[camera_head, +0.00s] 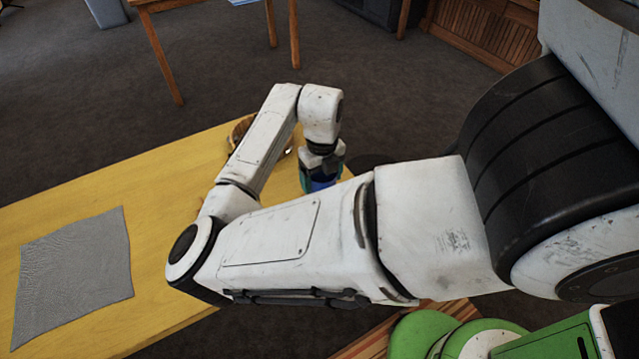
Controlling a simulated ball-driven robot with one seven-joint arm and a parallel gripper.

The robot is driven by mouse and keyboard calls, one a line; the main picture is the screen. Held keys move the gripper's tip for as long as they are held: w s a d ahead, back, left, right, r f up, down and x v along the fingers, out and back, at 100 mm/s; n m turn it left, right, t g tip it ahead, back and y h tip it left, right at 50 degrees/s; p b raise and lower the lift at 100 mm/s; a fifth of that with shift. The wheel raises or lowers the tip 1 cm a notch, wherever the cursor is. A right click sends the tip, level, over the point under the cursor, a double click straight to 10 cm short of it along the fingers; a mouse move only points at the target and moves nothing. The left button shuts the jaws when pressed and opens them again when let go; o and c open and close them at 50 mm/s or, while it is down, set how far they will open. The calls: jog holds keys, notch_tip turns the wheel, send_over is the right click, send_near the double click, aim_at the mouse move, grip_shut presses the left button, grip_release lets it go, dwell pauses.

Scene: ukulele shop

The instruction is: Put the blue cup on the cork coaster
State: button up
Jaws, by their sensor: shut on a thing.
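The blue cup (321,184) shows below my gripper (320,168), near the right end of the yellow table. My gripper points down and is shut on the cup; my forearm hides the cup's lower part. I cannot tell whether the cup touches the table. I cannot make out the cork coaster for sure. A small tan edge (200,206) shows beside my arm's elbow, mostly hidden, and I cannot tell what it is.
A brown rounded thing (238,131) lies at the table's far edge, partly behind my arm. A grey cloth (72,272) lies on the left of the yellow table (150,185). The table between cloth and arm is clear.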

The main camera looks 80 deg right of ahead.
jog(key=shift+w+d+f, duration=0.1)
jog(key=shift+w+f, duration=0.2)
jog(key=shift+f, duration=1.6)
jog(key=shift+f, duration=0.15)
jog(key=o, duration=1)
